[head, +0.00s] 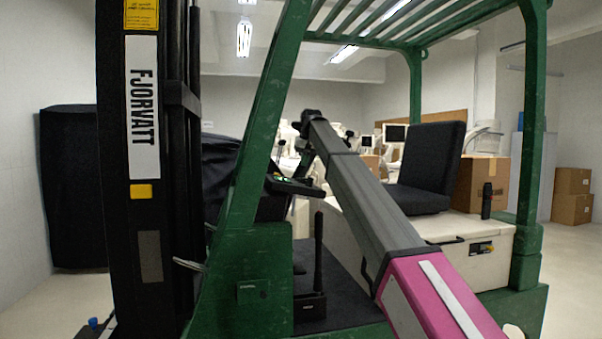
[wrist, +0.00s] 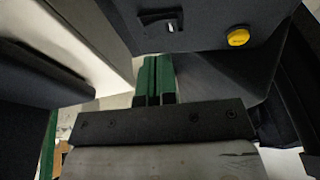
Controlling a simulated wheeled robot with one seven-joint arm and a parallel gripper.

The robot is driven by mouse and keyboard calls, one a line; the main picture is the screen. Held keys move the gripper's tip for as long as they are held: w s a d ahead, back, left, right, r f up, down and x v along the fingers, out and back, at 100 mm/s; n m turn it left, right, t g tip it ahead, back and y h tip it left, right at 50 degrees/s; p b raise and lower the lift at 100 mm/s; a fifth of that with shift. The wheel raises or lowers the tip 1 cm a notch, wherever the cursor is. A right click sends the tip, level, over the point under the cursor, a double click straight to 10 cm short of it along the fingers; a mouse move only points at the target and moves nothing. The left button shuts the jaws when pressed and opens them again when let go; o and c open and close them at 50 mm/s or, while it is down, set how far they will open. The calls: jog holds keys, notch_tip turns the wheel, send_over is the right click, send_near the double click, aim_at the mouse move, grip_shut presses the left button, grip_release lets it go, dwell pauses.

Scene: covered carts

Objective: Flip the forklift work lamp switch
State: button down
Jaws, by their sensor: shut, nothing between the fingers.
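The forklift's dark dash panel (wrist: 205,22) fills the top of the wrist view. On it is a small switch with a pale mark (wrist: 170,26), set below a black slotted piece (wrist: 160,15). I take this to be the work lamp switch; its position is too small to tell. My gripper (wrist: 157,60) has its two green fingers side by side, shut and empty. In the picture the fingertips lie just below the switch, apparently apart from it. In the head view my arm reaches into the cab, and the fingertips cannot be made out beside the dash (head: 292,186).
A round yellow button (wrist: 238,37) sits right of the switch. The forklift's green front post (head: 262,110) and black mast (head: 150,220) stand left of my arm. The black seat (head: 430,165) is to the right. A black lever (head: 318,250) rises from the cab floor.

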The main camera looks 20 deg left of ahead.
jog(key=d+v, duration=0.1)
jog(key=v, duration=0.7)
jog(key=shift+w+r, duration=0.2)
jog(key=shift+r, duration=0.05)
jog(key=shift+s, duration=0.2)
